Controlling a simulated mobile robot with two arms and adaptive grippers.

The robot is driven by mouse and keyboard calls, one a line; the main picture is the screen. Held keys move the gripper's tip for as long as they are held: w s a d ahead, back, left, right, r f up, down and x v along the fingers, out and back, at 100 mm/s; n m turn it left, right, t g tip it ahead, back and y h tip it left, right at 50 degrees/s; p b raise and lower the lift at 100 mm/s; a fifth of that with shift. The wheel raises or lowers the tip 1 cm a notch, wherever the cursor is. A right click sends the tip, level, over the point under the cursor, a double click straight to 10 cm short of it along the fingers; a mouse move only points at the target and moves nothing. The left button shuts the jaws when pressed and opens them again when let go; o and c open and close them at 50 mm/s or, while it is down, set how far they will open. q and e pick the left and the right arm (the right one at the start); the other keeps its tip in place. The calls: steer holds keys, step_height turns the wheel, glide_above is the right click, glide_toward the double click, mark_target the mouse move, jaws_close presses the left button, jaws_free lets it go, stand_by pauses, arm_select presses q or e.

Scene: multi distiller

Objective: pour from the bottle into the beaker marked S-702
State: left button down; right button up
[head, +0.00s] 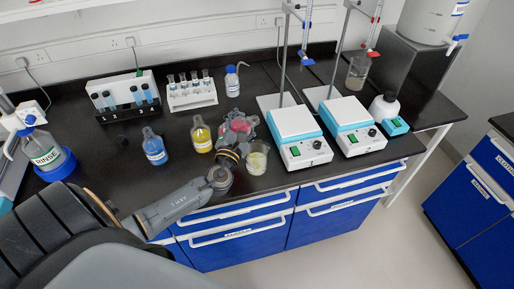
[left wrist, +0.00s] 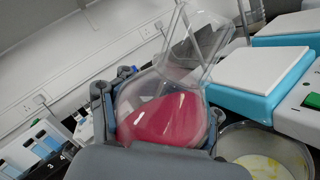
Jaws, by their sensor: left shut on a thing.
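My left gripper (head: 240,134) is shut around a clear bottle of red-pink liquid (head: 238,125). In the left wrist view, the bottle (left wrist: 165,115) is round-bodied with a narrower clear neck, and the gripper's dark fingers (left wrist: 155,115) are at both sides of its body. The liquid is inside the bottle; no stream shows. A clear beaker (head: 257,161) with a little pale yellow liquid stands just right of the gripper, near the bench's front edge. This beaker also shows at lower right in the left wrist view (left wrist: 268,158). No S-702 marking is readable. My right gripper is out of view.
A blue-liquid flask (head: 154,150) and a yellow-liquid flask (head: 201,137) stand left of my gripper. Two hotplates (head: 300,136) with stands are to the right. Vial racks (head: 190,95) stand behind. Another beaker (head: 357,72) is at the back right.

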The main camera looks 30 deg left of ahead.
arm_select(q)
steer(key=shift+s+a+r+m+b, duration=0.15)
steer(key=shift+s+m+b, duration=0.2)
steer(key=shift+m, duration=0.45)
steer(key=shift+w+m, duration=0.3)
steer(key=shift+m, duration=0.1)
stand_by(1.5)
